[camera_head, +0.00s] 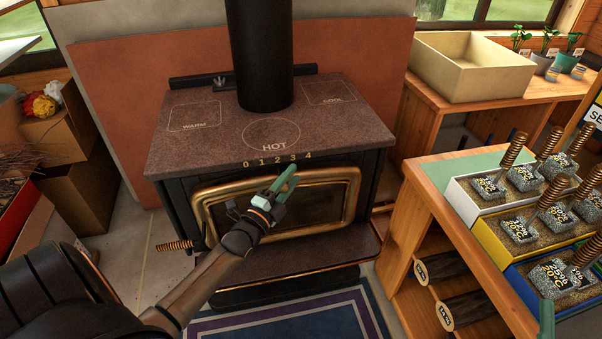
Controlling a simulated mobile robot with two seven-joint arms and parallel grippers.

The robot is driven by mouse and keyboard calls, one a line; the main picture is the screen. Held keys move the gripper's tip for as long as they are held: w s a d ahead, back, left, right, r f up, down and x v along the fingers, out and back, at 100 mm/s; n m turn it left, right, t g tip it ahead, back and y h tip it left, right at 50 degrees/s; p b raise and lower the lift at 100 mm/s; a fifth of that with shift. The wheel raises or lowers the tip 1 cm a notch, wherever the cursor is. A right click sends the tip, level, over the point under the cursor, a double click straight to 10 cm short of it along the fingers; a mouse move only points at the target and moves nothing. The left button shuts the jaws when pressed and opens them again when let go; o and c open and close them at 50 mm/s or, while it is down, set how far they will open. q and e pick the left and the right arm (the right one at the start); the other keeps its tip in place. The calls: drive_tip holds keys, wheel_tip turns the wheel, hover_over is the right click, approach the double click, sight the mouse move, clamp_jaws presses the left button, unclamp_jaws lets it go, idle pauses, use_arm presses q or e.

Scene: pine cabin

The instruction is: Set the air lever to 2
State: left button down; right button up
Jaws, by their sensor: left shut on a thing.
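The black wood stove (330,135) stands in the middle, with a row of numbers 0 to 4 (277,161) along the front edge of its top. My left gripper (286,178) reaches up from the lower left to just below that edge, in front of the glass door. Its green fingers are shut, with the tips below the 2 and 3. The air lever is hidden at the fingers, so its exact setting cannot be read. A green sliver at the bottom right edge may be a fingertip of my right gripper (547,321); its jaws cannot be judged.
The brass-framed stove door (203,213) has a coiled handle (174,246) at its left. A wooden bench (420,184) with bins of blocks stands close on the right. Cardboard boxes (76,172) stand at the left. A blue rug (300,318) lies before the stove.

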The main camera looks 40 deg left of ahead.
drive_tip(key=shift+f, duration=0.1)
use_arm(q)
drive_tip(key=c, duration=0.5)
unclamp_jaws()
drive_tip(key=shift+s+d+f+p, duration=0.2)
drive_tip(key=shift+s+f+p, duration=0.15)
drive_tip(key=shift+s, duration=1.7)
drive_tip(key=shift+s+d+f+p, duration=0.2)
drive_tip(key=shift+s+p, duration=0.2)
drive_tip(key=shift+s, duration=1.7)
drive_tip(key=shift+s+d+f+p, duration=0.15)
drive_tip(key=shift+s+f+p, duration=0.2)
drive_tip(key=shift+s, duration=1.7)
use_arm(e)
wheel_tip(320, 180, down, 13)
drive_tip(key=w+d+m+g+h, duration=0.1)
drive_tip(key=w+m+g+h, duration=0.1)
drive_tip(key=m+g+h, duration=0.1)
drive_tip(key=shift+m+g+h, duration=0.3)
drive_tip(key=shift+g+h, duration=0.3)
drive_tip(key=shift+g, duration=0.3)
